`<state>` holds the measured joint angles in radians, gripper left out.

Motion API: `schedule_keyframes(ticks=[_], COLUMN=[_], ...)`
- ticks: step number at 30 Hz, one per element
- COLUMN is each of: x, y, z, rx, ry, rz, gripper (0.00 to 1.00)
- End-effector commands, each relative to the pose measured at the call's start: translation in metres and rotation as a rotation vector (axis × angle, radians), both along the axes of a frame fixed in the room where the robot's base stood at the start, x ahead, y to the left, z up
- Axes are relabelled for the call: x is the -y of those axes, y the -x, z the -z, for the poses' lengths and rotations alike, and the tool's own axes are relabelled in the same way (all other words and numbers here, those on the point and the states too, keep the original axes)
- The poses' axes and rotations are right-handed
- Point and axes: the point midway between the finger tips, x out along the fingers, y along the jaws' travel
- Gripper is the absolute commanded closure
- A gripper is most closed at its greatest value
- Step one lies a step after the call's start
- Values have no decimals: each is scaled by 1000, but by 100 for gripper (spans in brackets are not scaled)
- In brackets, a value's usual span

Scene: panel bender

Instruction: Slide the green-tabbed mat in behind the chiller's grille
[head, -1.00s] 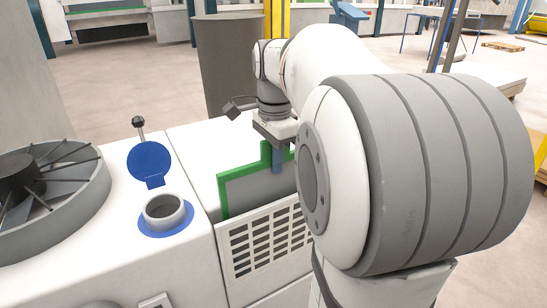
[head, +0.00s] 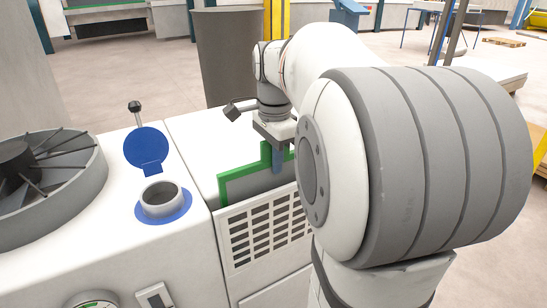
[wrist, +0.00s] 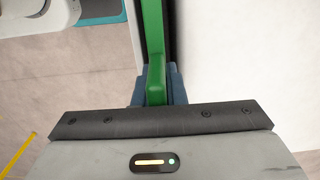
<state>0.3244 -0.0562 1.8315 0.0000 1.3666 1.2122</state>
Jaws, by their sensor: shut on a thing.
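The mat (head: 245,190) is a grey panel in a green frame with a green tab on its top edge. It stands upright behind the top edge of the chiller's white slotted grille (head: 262,240), its lower part hidden. My gripper (head: 277,160) is above it, pointing down, its blue fingers shut on the green tab. In the wrist view my gripper (wrist: 155,88) has the green tab (wrist: 156,78) between its fingers, and the frame's top edge runs away from it. My arm hides the mat's right end in the head view.
The chiller's white top (head: 185,135) carries an open filler neck (head: 161,198) with a raised blue cap (head: 146,148), and a round fan (head: 45,190) at left. A dark grey bin (head: 228,58) stands behind the chiller.

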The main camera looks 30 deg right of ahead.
Motion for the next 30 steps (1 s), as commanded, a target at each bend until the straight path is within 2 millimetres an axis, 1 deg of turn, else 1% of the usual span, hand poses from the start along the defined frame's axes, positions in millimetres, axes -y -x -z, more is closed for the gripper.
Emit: schedule_keyframes(ticks=[6,17,18,26,30], x=[0,0,0,0,0], y=[0,0,0,0,0], z=[8,9,9,9,9], rx=[0,0,0,0,0], ry=[0,0,0,0,0], rz=[0,0,0,0,0], gripper=[100,100,86,65,64])
